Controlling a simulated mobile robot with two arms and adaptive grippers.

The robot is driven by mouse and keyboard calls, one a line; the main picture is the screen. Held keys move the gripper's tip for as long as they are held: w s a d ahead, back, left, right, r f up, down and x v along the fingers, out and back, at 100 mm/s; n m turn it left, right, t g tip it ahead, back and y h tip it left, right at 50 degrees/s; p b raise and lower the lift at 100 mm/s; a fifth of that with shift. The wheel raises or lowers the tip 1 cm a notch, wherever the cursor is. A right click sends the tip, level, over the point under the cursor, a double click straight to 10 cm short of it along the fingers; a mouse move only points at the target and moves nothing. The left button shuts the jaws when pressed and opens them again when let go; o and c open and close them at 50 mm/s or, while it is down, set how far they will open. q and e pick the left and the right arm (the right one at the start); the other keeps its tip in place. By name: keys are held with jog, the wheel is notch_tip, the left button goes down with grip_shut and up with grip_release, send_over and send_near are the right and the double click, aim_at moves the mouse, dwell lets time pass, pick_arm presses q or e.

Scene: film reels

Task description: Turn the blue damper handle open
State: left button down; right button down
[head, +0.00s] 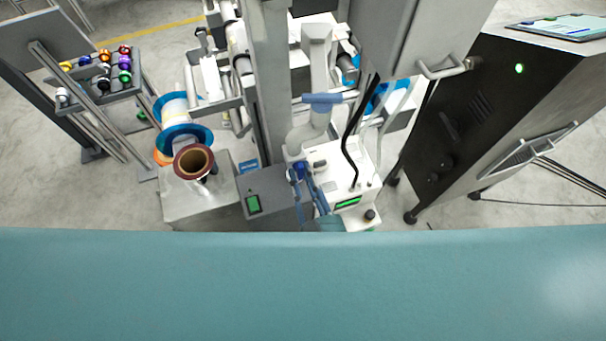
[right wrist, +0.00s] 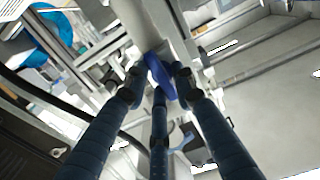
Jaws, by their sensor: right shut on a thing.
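The blue damper handle (right wrist: 158,76) sits between the fingertips of my right gripper (right wrist: 155,88) in the right wrist view. The dark segmented fingers close around it from both sides, with a third finger below. The handle's ends show past the fingers, and part of it is hidden by them. In the head view, a small blue piece, apparently the same handle (head: 299,170), shows at my right gripper (head: 306,178), beside the grey box. How far the handle is turned cannot be told. My left gripper is not in view.
A grey box with a green switch (head: 253,203) and a white unit with a green display (head: 347,203) stand close by. A brown reel (head: 193,161) is at the left. A black cabinet (head: 490,110) stands at the right. Open floor (head: 450,215) shows between.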

jog(key=c, duration=1.8)
grip_release()
jog(key=shift+w+d+r, duration=0.15)
jog(key=shift+d+r, duration=0.05)
jog(key=shift+o, duration=1.2)
jog(key=shift+f, duration=0.15)
jog(key=v, duration=1.2)
